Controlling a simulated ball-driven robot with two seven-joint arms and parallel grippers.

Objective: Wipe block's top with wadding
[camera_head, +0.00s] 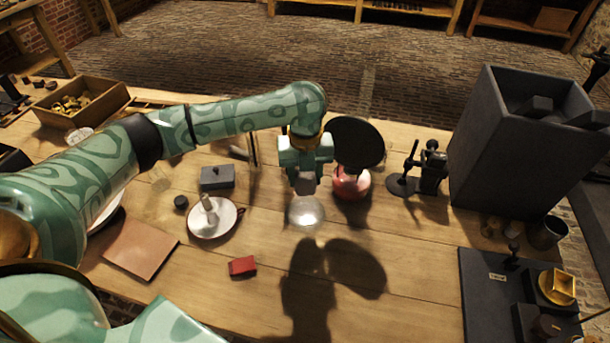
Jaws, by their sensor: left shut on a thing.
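My left gripper (305,184) reaches in over the middle of the table, pointing down. It is shut on a small pale grey thing, mostly hidden by the fingers; I cannot tell for sure whether it is the wadding. A pale, glassy round thing (305,213) shows just below the fingertips; whether they touch is unclear. A dark grey block (217,178) lies on the table to the left of the gripper, apart from it. A small red block-like piece (242,266) lies nearer the front. My right gripper is out of view.
A black disc (354,143) above a red base (350,184) stands close right of the gripper. A white saucer (228,214) holds a pale upright piece. A black stand (402,184) and tall grey box (507,145) are at right. The front middle of the table is clear.

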